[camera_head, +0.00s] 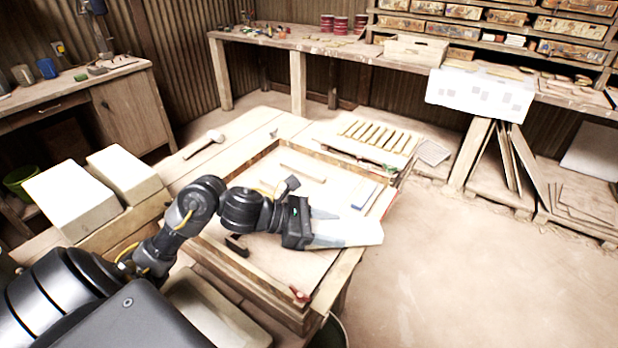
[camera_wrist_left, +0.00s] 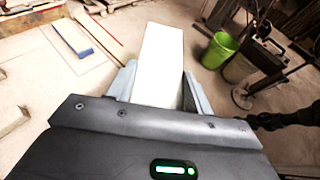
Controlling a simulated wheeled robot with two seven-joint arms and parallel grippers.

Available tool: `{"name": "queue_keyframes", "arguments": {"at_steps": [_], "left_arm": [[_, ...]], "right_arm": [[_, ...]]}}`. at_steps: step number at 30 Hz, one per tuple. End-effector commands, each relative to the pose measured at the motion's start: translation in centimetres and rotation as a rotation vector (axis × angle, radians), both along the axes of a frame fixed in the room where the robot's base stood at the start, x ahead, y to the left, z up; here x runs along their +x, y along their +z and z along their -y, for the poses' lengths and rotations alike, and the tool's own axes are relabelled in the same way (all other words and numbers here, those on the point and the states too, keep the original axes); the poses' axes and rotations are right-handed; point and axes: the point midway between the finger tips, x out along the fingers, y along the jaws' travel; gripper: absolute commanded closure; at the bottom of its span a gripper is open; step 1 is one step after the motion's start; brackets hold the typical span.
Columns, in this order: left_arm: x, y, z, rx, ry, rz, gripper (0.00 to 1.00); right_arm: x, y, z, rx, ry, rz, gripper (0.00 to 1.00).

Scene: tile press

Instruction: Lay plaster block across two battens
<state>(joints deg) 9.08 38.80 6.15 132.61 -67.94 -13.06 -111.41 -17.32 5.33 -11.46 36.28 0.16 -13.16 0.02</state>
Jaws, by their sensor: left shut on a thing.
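My left gripper (camera_head: 318,234) is shut on a white plaster block (camera_head: 362,232) and holds it out to the right over the framed wooden bench. In the left wrist view the block (camera_wrist_left: 160,60) stands lengthwise between the two pale fingers of the gripper (camera_wrist_left: 158,88). A pale batten-like strip (camera_head: 302,173) lies on the bench's board behind the arm. A strip with a blue edge (camera_head: 362,194) lies further right and also shows in the left wrist view (camera_wrist_left: 72,38). I cannot tell which pieces are the two battens. The right gripper is not in view.
The bench has a raised wooden frame (camera_head: 335,283). Two large pale blocks (camera_head: 68,203) stand at the left. A slotted rack (camera_head: 375,137) stands behind the frame. A green bucket (camera_wrist_left: 219,50) stands on the floor.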

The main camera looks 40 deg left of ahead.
Motion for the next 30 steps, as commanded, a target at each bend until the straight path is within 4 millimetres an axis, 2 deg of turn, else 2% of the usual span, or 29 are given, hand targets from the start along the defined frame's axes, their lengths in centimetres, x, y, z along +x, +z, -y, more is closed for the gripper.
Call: {"name": "queue_keyframes", "arguments": {"at_steps": [1, 6, 9, 12, 16, 23, 26, 30], "left_arm": [[0.9, 1.6, -0.5, 0.006, 0.054, 0.004, 0.85], [4.4, 5.7, -3.8, 0.01, 0.361, 0.005, 0.85], [5.4, 7.4, -6.4, 0.009, 0.551, 0.004, 0.85], [5.5, 8.4, -8.9, 0.006, 0.714, 0.0, 0.85], [5.3, 8.9, -11.1, 0.001, 0.854, -0.002, 0.85], [5.2, 8.9, -12.2, -0.001, 0.911, 0.001, 0.85], [5.7, 8.5, -12.8, 0.0, 0.912, -0.001, 0.85], [7.5, 7.3, -15.0, 0.0, 0.915, -0.002, 0.85]], "right_arm": [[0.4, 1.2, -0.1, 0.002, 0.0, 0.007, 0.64], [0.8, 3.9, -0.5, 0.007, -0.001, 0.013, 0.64], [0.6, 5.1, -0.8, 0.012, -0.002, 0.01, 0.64], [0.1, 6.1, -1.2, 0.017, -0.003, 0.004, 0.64], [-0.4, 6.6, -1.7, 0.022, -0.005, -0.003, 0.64], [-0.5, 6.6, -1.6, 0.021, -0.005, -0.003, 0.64], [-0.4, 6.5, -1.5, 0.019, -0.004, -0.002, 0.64], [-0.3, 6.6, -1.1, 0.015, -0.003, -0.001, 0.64]]}}
